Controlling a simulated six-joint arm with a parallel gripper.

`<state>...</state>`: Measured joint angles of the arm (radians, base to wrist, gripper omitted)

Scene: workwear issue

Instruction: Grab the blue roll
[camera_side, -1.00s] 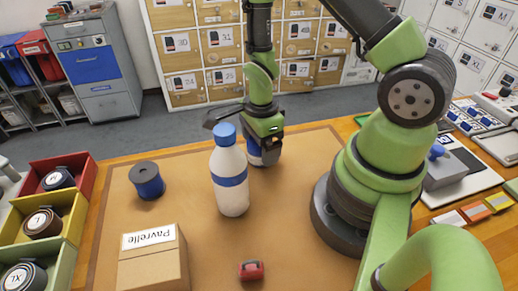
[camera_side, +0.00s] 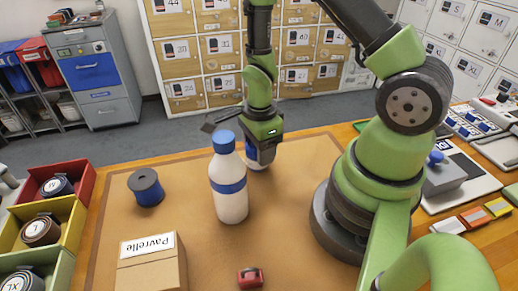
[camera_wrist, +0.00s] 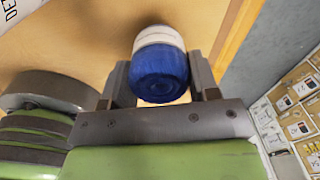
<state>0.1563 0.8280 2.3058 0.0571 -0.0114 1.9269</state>
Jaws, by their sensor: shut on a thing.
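The blue roll (camera_side: 148,190), a dark-flanged spool wound with blue, stands upright on the tan mat at the left. My gripper (camera_side: 262,148) is at the back of the mat, to the right of the roll and well apart from it. In the wrist view my gripper (camera_wrist: 161,85) is shut on a rounded blue-and-white thing (camera_wrist: 160,70). This thing also shows in the side view (camera_side: 256,160), low near the mat and partly hidden by my gripper and the bottle. I cannot tell whether it touches the mat.
A white bottle (camera_side: 229,190) with a blue cap stands between the roll and my gripper. A cardboard box (camera_side: 152,270) is at the front left and a small red thing (camera_side: 250,278) at the front. Coloured bins (camera_side: 75,215) line the left edge.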

